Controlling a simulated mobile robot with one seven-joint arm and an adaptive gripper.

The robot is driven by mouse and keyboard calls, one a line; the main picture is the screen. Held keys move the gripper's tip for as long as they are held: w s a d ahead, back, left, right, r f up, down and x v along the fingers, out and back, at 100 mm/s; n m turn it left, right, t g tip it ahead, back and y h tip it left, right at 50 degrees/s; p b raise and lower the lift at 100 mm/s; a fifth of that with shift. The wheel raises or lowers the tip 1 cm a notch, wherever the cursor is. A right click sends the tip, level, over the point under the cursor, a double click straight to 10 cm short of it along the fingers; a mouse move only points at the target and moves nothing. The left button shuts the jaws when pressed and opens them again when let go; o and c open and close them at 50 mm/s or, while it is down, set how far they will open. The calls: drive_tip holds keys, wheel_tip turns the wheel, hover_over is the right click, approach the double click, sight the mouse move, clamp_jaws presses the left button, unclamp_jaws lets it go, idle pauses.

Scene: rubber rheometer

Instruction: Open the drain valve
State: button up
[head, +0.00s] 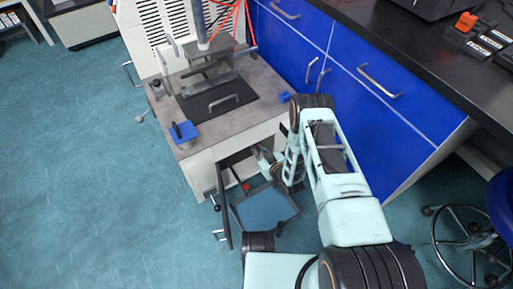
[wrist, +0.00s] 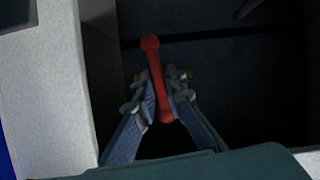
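A red lever (wrist: 158,80) with rounded ends lies in the middle of the wrist view, against a dark interior. It slants from upper left to lower right, and its lower end shows between my fingertips. A small red part (head: 246,187) shows in the head view inside the machine's open lower compartment. My gripper (wrist: 163,98) has its two fingers partly spread, one on each side of the lever; no firm contact is visible. In the head view my gripper (head: 262,156) is at the compartment's opening, above and right of the red part. The valve body is hidden.
An open door (head: 223,207) stands left of the compartment, and a blue-grey panel (head: 265,208) lies below. The grey worktop (head: 245,113) is above. Blue cabinets (head: 350,95) stand close on the right. Open floor (head: 90,190) lies to the left.

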clamp_jaws()
drive_tip(key=shift+n, duration=0.3)
drive_tip(key=shift+s+a+n+t+h, duration=0.1)
drive_tip(key=shift+a+n+t+h, duration=0.1)
drive_tip(key=shift+n+t+h, duration=0.65)
drive_tip(key=n, duration=0.3)
drive_tip(key=shift+a+f+t+h, duration=0.1)
drive_tip(key=shift+t+h, duration=0.25)
drive_tip(key=shift+f+n+t+h, duration=0.1)
drive_tip(key=shift+n+t+h, duration=0.15)
drive_tip(key=shift+n+t, duration=0.85)
drive_tip(key=shift+f+n+t+h, duration=0.1)
drive_tip(key=shift+n+t+h, duration=0.25)
drive_tip(key=shift+n, duration=1.4)
